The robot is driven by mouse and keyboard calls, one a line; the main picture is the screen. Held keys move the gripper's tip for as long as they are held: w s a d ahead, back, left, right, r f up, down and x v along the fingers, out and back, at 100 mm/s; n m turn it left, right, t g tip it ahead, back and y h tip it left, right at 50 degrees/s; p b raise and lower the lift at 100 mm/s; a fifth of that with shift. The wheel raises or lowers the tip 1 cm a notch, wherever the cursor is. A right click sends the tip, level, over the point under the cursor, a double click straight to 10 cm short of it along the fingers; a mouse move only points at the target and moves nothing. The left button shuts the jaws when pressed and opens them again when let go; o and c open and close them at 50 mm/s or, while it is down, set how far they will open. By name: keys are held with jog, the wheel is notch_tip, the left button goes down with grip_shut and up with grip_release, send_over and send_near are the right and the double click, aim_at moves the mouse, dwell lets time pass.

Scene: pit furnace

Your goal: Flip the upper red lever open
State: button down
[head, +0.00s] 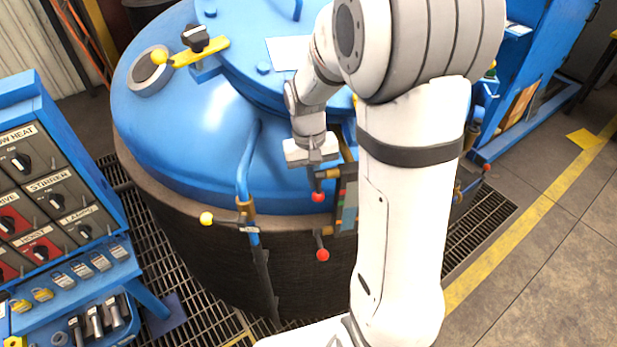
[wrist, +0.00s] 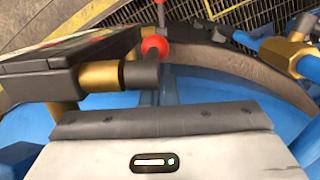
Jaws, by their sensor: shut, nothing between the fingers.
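The upper red lever shows its red ball (head: 318,197) at the front rim of the blue furnace lid in the head view. The ball also shows in the wrist view (wrist: 154,47), beside a brass-and-grey pivot (wrist: 110,75). A lower red-ended lever (head: 322,254) hangs below it on the dark furnace wall. My gripper (head: 317,172) is shut and empty, pointing down just above the upper red ball. Its fingers also show in the wrist view (wrist: 148,97), close to the ball; I cannot tell whether they touch it.
A small panel box (head: 348,203) sits right of the levers and fills the left of the wrist view. A blue pipe (head: 246,170) with a yellow-ended lever (head: 207,218) stands to the left. A control console (head: 50,190) is at far left.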

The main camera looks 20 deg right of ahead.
jog(key=shift+f, duration=0.1)
jog(key=shift+s+f+b, duration=0.1)
jog(key=shift+s+b, duration=0.15)
jog(key=shift+b, duration=0.1)
notch_tip(320, 180, up, 8)
jog(key=w, duration=0.1)
jog(key=shift+a+f+b, duration=0.15)
jog(key=shift+a+b, duration=0.05)
jog(key=shift+b, duration=0.25)
